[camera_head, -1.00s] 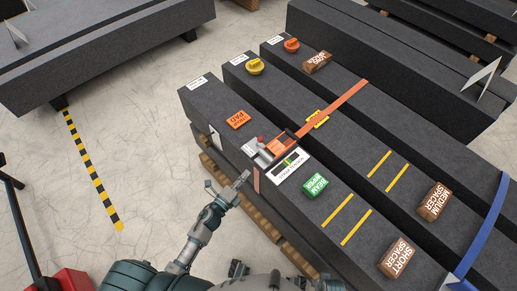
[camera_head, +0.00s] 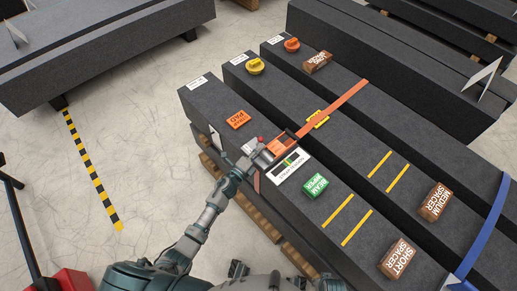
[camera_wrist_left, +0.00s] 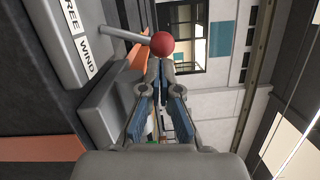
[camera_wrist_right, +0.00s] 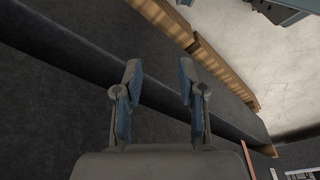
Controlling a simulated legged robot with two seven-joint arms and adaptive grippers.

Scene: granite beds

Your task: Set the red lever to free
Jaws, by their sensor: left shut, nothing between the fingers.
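The red lever is a grey rod with a red ball knob (camera_wrist_left: 162,44) in the left wrist view. It stands on a grey ratchet housing beside a label plate (camera_wrist_left: 78,42) reading FREE and WIND. I cannot tell which word it points to. In the head view the small red knob (camera_head: 262,139) sits on the ratchet by the orange strap. My left gripper (camera_wrist_left: 161,68) is shut and empty, its fingertips just below the knob; contact is unclear. It also shows at the ratchet in the head view (camera_head: 251,158). My right gripper (camera_wrist_right: 160,70) is open and empty over dark granite.
An orange strap (camera_head: 345,95) crosses the granite beams. An orange pad (camera_head: 238,119), a green block (camera_head: 314,187) and brown spacers (camera_head: 435,202) lie on them. Open floor (camera_head: 150,130) lies left of the beams.

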